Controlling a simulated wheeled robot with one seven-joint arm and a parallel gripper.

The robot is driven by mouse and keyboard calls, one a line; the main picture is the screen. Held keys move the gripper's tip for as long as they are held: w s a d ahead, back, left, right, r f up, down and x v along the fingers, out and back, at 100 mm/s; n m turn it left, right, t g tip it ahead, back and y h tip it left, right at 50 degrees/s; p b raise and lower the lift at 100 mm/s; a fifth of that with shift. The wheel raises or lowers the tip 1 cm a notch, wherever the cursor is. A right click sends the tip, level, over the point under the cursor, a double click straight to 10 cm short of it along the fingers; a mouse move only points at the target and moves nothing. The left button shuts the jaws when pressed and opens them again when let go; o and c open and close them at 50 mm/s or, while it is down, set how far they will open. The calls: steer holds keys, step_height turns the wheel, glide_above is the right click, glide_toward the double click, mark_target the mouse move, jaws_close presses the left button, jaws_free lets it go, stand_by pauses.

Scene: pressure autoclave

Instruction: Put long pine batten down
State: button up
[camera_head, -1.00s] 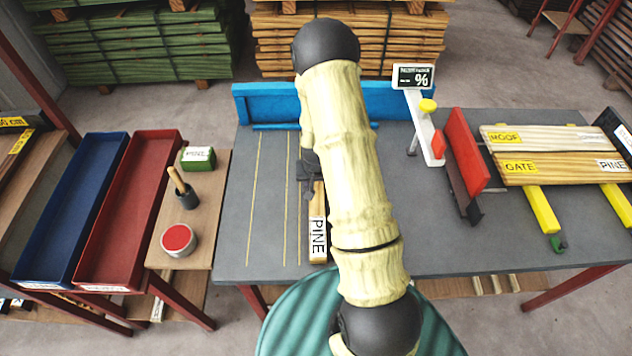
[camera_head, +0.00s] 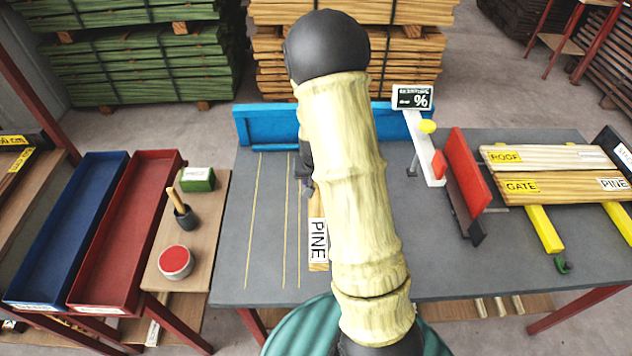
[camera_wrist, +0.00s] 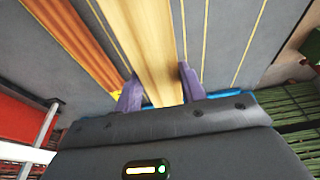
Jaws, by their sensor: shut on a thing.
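The long pine batten (camera_head: 317,240) has a white PINE label at its near end. It points away from me over the grey table (camera_head: 265,285), beside the yellow lines. My arm hides its far part. Whether it touches the table top I cannot tell. My gripper is mostly behind the arm in the head view. In the wrist view my gripper (camera_wrist: 160,90) has its purple fingers on both sides of the pale batten (camera_wrist: 150,40), shut on it. The blue stop (camera_head: 268,124) stands along the table's back edge.
An orange-brown strip (camera_wrist: 78,35) lies beside the batten in the wrist view. Right are a red plate (camera_head: 468,180), a percent display (camera_head: 412,97) and labelled boards (camera_head: 550,158). Left are a blue tray (camera_head: 62,235), a red tray (camera_head: 125,235) and a paint tin (camera_head: 175,262).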

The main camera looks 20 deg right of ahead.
steer(key=shift+a, duration=0.1)
steer(key=a+f+n, duration=0.1)
steer(key=a+f, duration=0.1)
steer(key=a, duration=0.1)
steer(key=s+a+f+n, duration=0.1)
steer(key=a+f+n, duration=0.1)
steer(key=a+f, duration=0.1)
steer(key=a+f+n+y, duration=0.1)
steer(key=a+f, duration=0.1)
steer(key=a, duration=0.2)
steer(key=shift+s+a+f+n, duration=0.15)
steer(key=shift+s+f+n, duration=0.15)
steer(key=shift+f, duration=0.05)
